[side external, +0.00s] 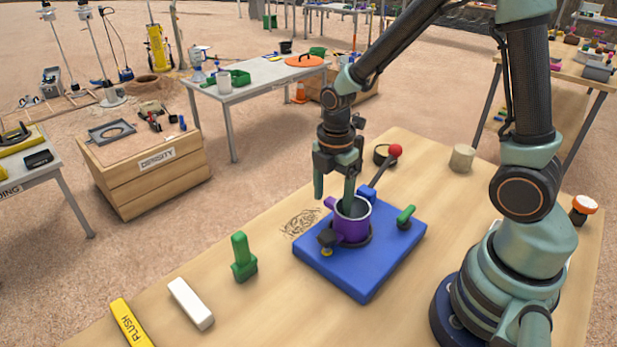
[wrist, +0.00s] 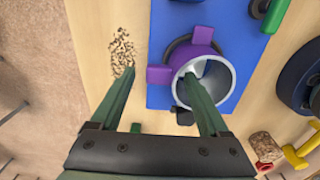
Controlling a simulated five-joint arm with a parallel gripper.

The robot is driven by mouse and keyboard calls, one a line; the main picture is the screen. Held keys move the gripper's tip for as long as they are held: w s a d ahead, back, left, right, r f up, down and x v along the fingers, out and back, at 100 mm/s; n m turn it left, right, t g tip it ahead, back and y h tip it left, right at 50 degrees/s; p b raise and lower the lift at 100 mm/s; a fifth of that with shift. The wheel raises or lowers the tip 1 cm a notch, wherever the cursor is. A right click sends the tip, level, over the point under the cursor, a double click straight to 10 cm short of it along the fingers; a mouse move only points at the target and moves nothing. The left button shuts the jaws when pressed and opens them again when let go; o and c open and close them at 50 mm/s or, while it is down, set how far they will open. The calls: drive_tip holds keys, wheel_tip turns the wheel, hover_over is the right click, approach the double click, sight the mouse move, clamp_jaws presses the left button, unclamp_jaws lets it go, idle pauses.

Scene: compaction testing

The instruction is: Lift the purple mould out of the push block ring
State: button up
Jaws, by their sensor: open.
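The purple mould (side external: 352,226) is an upright open cylinder with side lugs. It stands in the dark ring on the blue push block (side external: 366,283), which lies flat on the wooden table. It also shows in the wrist view (wrist: 202,50), with its pale inside visible. My gripper (side external: 334,195) is open above the mould. In the wrist view its fingers (wrist: 158,72) straddle the mould's left wall: the right finger reaches over or into the mouth and the left finger is outside, over the table. Whether either finger touches the mould I cannot tell.
A lever with a red knob (side external: 395,150) rises behind the mould. A green handle (side external: 405,215) is on the block's right side. A green tool (side external: 243,257), a white bar (side external: 191,304) and a yellow FLUSH bar (side external: 131,323) lie front left.

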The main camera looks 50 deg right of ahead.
clamp_jaws()
drive_tip(key=shift+r, duration=0.1)
wheel_tip(320, 180, up, 20)
idle(0.7)
